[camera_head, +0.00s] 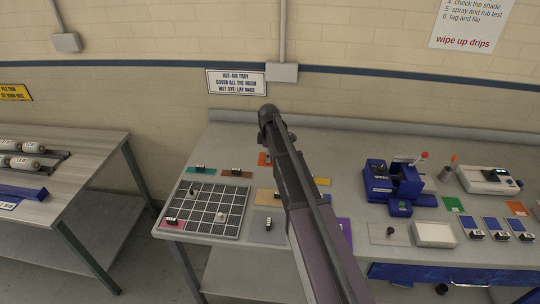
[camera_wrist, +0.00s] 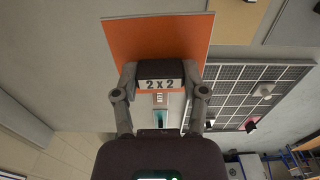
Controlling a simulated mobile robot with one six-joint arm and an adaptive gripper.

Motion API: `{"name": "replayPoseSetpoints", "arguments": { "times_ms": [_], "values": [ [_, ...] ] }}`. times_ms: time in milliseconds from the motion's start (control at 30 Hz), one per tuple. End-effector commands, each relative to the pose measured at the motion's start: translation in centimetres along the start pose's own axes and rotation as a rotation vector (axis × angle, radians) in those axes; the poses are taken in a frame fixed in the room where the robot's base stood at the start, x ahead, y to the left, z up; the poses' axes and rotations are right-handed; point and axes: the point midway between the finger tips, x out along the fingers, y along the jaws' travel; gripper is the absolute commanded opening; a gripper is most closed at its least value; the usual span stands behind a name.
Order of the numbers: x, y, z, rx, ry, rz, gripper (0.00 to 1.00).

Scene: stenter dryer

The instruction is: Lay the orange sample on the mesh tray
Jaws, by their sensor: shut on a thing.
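The orange sample (camera_wrist: 158,38) is a flat orange sheet with a dark block (camera_wrist: 185,71) marked "2 x 2" at its edge. My gripper (camera_wrist: 160,90) is shut on this block, one finger at each side. In the head view an orange patch (camera_head: 264,159) shows left of my arm, which hides my gripper there. The mesh tray (camera_head: 200,209) is a dark grid with pale lines on the bench, left of my arm. It also shows to the right of the sheet in the wrist view (camera_wrist: 230,98). I cannot tell whether the sheet touches the bench.
A pink sample (camera_head: 168,225) with a dark block lies at the tray's front left corner, and a pale knob (camera_head: 221,217) stands on the mesh. Teal (camera_head: 190,169), brown (camera_head: 235,173) and grey (camera_head: 262,230) samples lie around the tray. A blue machine (camera_head: 392,180) stands to the right.

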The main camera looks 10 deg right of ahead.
Motion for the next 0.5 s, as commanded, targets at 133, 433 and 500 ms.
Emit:
{"name": "replayPoseSetpoints", "arguments": {
  "times_ms": [133,433,500],
  "values": [
    [0.1,-0.8,-1.7,-0.094,0.000,0.000,0.08],
    [0.2,-4.1,-7.6,-0.458,0.000,0.000,0.08],
    [0.2,-5.0,-9.1,-0.559,0.000,0.000,0.08]
  ]
}}
